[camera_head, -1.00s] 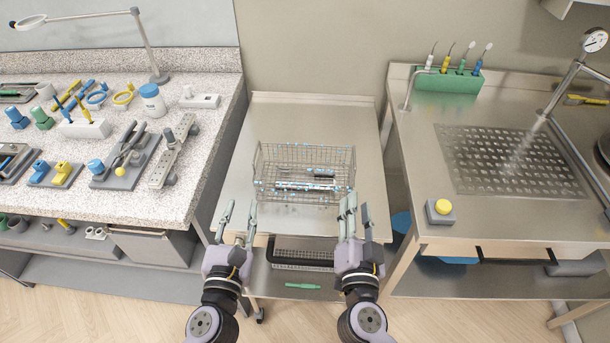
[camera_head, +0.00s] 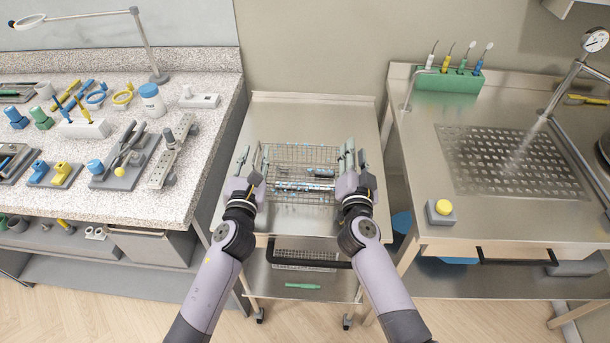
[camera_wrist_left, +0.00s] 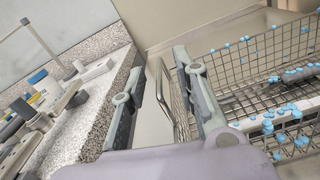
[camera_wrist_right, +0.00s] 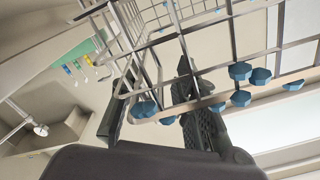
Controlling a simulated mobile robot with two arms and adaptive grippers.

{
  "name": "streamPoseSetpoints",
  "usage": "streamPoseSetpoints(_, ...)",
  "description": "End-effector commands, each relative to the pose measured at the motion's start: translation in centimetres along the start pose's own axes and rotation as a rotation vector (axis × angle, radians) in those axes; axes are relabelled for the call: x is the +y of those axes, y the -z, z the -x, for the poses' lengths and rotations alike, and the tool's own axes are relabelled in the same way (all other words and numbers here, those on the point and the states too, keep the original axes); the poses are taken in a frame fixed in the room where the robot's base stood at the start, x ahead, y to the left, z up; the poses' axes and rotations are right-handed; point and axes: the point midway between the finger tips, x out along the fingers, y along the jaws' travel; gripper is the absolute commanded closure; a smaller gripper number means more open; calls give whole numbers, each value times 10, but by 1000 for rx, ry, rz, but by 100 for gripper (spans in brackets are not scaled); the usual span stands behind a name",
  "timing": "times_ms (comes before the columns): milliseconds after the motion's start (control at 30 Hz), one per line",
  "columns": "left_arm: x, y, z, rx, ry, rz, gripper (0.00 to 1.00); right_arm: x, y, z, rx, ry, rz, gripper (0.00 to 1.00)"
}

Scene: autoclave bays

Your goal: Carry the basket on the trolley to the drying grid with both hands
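The wire basket (camera_head: 298,153) stands on the steel trolley (camera_head: 300,112), with metal instruments and blue droplets in it. My left gripper (camera_head: 250,164) is at the basket's left side. In the left wrist view its fingers (camera_wrist_left: 160,100) are open, with a wire loop of the basket (camera_wrist_left: 240,65) in the gap. My right gripper (camera_head: 353,162) is at the right side. In the right wrist view its fingers (camera_wrist_right: 150,105) are open, with wires of the basket (camera_wrist_right: 160,45) between and in front of them. The drying grid (camera_head: 480,175), a perforated steel panel, is bare in the right bench.
A speckled counter (camera_head: 150,205) with tools borders the trolley on the left. The right bench (camera_head: 410,150) holds a yellow button box (camera_head: 441,211), a green tool rack (camera_head: 447,82) and a gauge stand (camera_head: 565,85). A gap separates trolley and bench.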

Motion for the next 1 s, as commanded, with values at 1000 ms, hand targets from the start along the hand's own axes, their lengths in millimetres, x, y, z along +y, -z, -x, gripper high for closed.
streamPoseSetpoints(1000,-1,0,-2,0,2,0,100,-1,0,-2,0,2,-1,100)
